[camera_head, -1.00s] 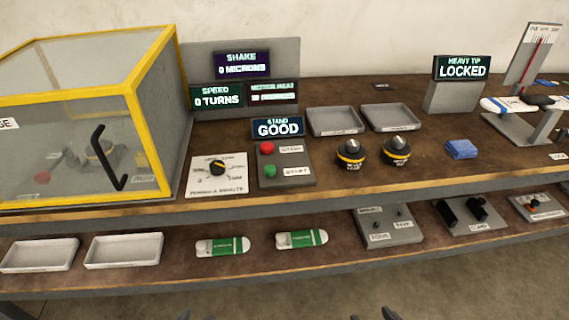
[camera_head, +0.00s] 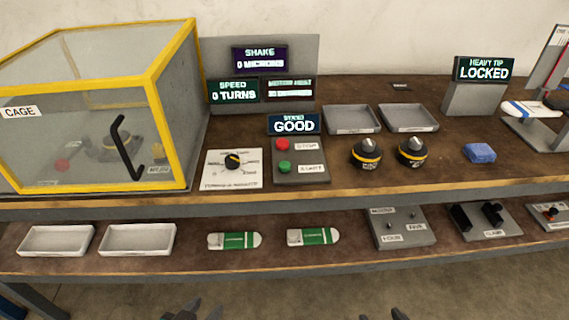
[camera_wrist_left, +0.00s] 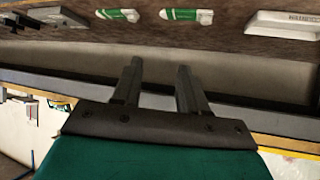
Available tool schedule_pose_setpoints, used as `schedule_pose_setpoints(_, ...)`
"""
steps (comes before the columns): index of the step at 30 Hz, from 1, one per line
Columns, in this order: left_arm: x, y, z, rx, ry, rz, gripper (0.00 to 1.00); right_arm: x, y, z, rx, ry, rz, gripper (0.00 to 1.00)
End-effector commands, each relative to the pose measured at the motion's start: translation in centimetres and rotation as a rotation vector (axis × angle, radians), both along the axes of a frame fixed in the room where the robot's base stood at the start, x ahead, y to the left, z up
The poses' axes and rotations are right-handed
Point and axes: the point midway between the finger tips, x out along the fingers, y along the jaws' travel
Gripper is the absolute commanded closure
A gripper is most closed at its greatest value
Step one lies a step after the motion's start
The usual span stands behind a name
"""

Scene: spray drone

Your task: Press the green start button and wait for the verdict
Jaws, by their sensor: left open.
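The green start button (camera_head: 284,167) sits low on a grey panel (camera_head: 315,180) on the upper shelf, below a red button (camera_head: 282,147). A label beside each button is hard to read. Above the panel, the stand display (camera_head: 294,124) reads "GOOD". My left gripper (camera_head: 198,311) is at the bottom edge of the head view, well in front of and below the panel. In the left wrist view it (camera_wrist_left: 160,85) is open and empty, fingers apart. My right gripper (camera_head: 384,315) barely shows at the bottom edge; its jaws are unclear. Neither touches the button.
A yellow-framed cage (camera_head: 150,120) stands left of a dial plate (camera_head: 231,169). Two black-yellow knobbed parts (camera_head: 367,153) and a blue cloth (camera_head: 479,153) are to the right. The "LOCKED" display (camera_head: 484,69) is behind. White trays (camera_head: 57,240) and green-white packs (camera_head: 234,240) lie on the lower shelf.

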Motion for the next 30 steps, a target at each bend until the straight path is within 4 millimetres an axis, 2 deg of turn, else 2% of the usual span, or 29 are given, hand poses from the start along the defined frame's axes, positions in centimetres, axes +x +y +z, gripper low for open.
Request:
schedule_pose_setpoints(3, -0.03, -0.01, -0.02, 0.000, 0.001, -0.001, 0.58, 0.00, -0.01, 0.00, 0.000, 0.000, 0.000, 0.38)
schedule_pose_setpoints(16, -0.37, -0.06, -0.20, 0.000, 0.007, -0.001, 1.00, 0.01, -0.03, 0.00, 0.000, 0.000, 0.000, 0.38)
schedule_pose_setpoints(30, -0.38, -0.07, -0.18, -0.001, 0.007, -0.002, 1.00, 0.00, -0.02, -0.01, 0.000, 0.000, 0.000, 0.38)
